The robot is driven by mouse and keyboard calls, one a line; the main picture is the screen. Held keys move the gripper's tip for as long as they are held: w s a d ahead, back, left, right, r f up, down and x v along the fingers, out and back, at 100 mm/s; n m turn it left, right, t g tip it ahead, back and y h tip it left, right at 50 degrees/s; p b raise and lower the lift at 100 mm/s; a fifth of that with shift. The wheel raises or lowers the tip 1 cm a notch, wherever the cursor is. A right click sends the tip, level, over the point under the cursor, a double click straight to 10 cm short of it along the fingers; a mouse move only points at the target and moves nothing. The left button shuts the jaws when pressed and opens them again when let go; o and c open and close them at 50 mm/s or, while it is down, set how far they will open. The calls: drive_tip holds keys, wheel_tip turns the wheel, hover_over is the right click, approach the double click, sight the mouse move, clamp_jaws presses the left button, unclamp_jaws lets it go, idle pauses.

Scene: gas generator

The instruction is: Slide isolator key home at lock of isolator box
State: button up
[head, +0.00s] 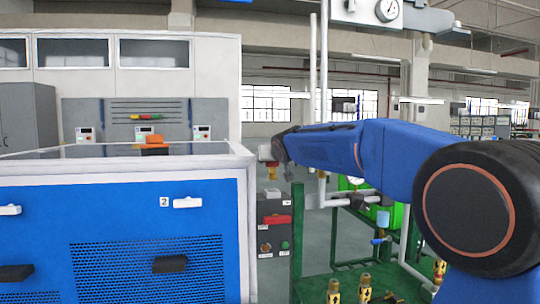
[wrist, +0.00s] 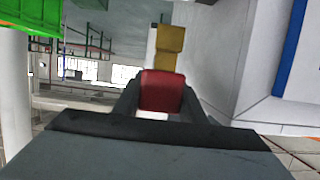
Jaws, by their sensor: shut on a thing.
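My gripper (wrist: 160,98) is shut on a red block (wrist: 161,91), which I take to be the handle of the isolator key. A brass-yellow piece (wrist: 169,45) shows just beyond the red block in the wrist view; I cannot tell whether it belongs to the key or the lock. In the head view my gripper (head: 272,157) is at the end of my blue arm, small and partly hidden. A narrow grey control box (head: 275,222), seemingly the isolator box, stands below it with labels and a green button. Its lock cannot be made out.
A blue-and-white cabinet (head: 150,230) fills the left, with an orange object (head: 154,141) on top. A green frame (head: 297,230) and white pipes (head: 325,110) stand at the right. Brass fittings (head: 365,284) are low in front. A white panel (wrist: 250,70) rises close on the right in the wrist view.

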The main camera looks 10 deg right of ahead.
sight(270, 175)
drive_tip(key=shift+f, duration=0.95)
drive_tip(key=shift+f, duration=2.05)
idle(1.0)
drive_tip(key=o, duration=1.2)
drive_tip(key=shift+c, duration=0.2)
drive_tip(key=v, duration=1.7)
drive_tip(key=shift+s, duration=0.2)
